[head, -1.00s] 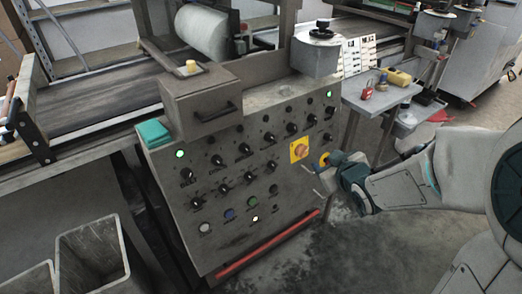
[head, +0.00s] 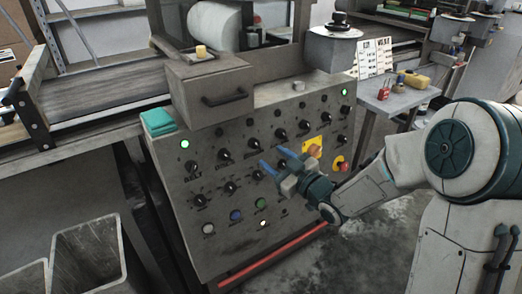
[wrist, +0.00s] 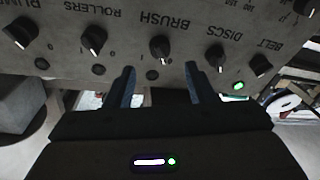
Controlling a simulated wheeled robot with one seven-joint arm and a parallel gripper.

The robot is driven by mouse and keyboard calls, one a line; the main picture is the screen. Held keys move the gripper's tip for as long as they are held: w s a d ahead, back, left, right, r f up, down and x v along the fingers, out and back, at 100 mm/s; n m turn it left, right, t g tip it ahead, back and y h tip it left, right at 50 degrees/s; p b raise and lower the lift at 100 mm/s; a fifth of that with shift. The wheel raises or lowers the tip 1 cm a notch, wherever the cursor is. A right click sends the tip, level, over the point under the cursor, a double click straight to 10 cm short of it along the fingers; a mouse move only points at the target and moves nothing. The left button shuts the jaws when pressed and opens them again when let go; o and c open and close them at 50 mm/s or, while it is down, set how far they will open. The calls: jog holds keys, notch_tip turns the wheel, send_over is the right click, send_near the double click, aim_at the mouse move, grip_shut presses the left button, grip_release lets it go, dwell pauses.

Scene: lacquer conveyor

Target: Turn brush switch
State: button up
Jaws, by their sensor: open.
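The brush switch (wrist: 160,48) is a black rotary knob under the upside-down BRUSH label in the wrist view. It also shows in the upper knob row in the head view (head: 252,143). My gripper (wrist: 160,82) is open and empty, its two blue fingers apart. In the wrist view the knob lies in line with the gap between the fingers, beyond the fingertips, and no contact shows. In the head view my gripper (head: 272,158) is in front of the panel, its fingertips just below and right of the brush knob. Its exact setting is hard to read.
The DISCS knob (wrist: 215,57) and ROLLERS knob (wrist: 94,40) flank it closely. A green light (wrist: 239,85) glows near BELT. The sloped panel (head: 190,240) also carries a red knob on yellow (head: 314,151). A box with a handle (head: 210,98) stands above the panel.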

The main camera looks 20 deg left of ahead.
aim_at(259, 147)
jog(key=x, duration=0.6)
jog(key=shift+w+a, duration=0.2)
jog(key=c, duration=1)
